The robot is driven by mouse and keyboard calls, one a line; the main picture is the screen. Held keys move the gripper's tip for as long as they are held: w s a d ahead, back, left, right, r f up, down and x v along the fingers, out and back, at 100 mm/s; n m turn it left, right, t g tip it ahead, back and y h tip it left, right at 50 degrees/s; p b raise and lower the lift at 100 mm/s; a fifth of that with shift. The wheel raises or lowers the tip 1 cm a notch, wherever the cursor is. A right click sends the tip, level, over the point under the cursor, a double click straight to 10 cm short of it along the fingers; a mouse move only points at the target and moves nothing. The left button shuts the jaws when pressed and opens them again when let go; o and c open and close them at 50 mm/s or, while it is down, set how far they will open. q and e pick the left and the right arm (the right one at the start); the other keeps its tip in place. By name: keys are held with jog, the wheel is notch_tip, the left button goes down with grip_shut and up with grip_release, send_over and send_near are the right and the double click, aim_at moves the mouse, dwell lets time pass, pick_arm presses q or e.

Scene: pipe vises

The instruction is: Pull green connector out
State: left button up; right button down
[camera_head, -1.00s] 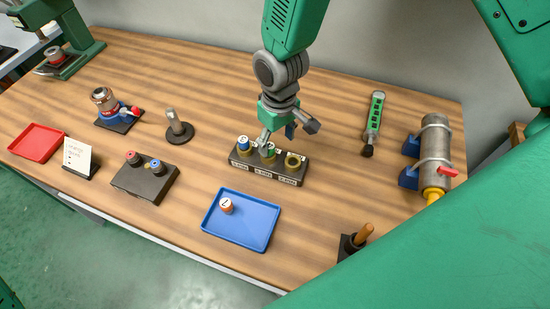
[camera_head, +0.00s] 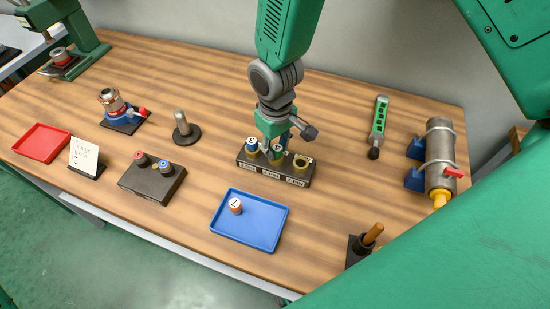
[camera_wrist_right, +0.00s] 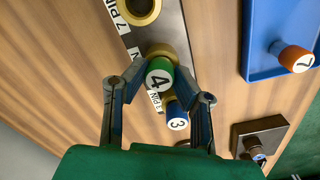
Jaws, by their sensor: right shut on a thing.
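The green connector (camera_wrist_right: 158,77), its white top marked 4, stands at the middle brass socket of the dark block (camera_head: 275,172). My right gripper (camera_head: 279,150) comes down over the block. In the right wrist view its two fingers (camera_wrist_right: 160,86) are shut on the green connector from both sides. Whether the connector is raised from its seat, I cannot tell. A blue connector (camera_wrist_right: 177,116) marked 3 is in the left socket and also shows in the head view (camera_head: 252,146). The right socket (camera_head: 301,162), by the 7 PIN label, is empty. My left gripper is not in view.
A blue tray (camera_head: 262,238) holding an orange connector (camera_head: 235,206) marked 7 lies in front of the block. A dark box with red and blue caps (camera_head: 150,183) stands at left. A green handheld device (camera_head: 379,118) and a clamped pipe (camera_head: 440,155) are at right.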

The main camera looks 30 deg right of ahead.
aim_at(276, 147)
jog(key=shift+s+a, duration=0.1)
jog(key=shift+a, duration=0.35)
jog(key=shift+d, duration=0.55)
jog(key=shift+a+r+p, duration=0.25)
jog(key=shift+r+p, duration=0.15)
jog(key=shift+p, duration=0.05)
jog(key=shift+r, duration=0.2)
jog(key=shift+d, duration=0.15)
jog(key=shift+p, duration=0.3)
jog(key=shift+r+p, duration=1.85)
jog(key=shift+r, duration=0.1)
jog(key=shift+f, duration=0.1)
